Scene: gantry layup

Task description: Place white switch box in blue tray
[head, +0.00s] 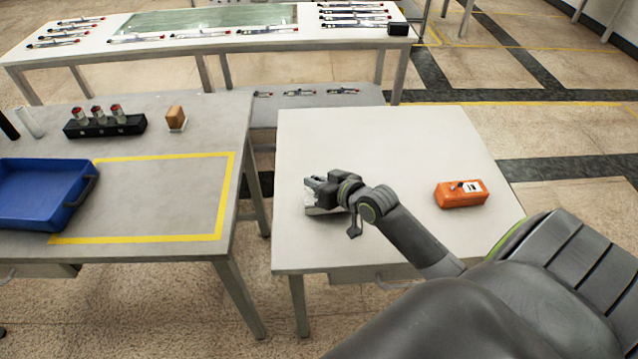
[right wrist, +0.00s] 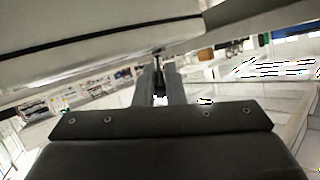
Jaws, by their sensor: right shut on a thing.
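The white switch box (head: 316,211) is at the left part of the white table, mostly hidden under my right gripper (head: 314,190). My right gripper is shut on it; I cannot tell whether the box still touches the table. In the right wrist view the two fingers (right wrist: 160,88) are close together, and a large pale surface fills the top left; I cannot tell whether it is the box or the table. The blue tray (head: 85,205) is on the grey table at the left, and the part of it in view is empty. My left gripper is not in view.
An orange switch box (head: 461,194) is at the right of the white table (head: 400,135). A yellow-taped area (head: 150,200) on the grey table is clear beside the tray. A black rack (head: 104,127) and a brown block (head: 175,117) stand behind it. A gap separates the tables.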

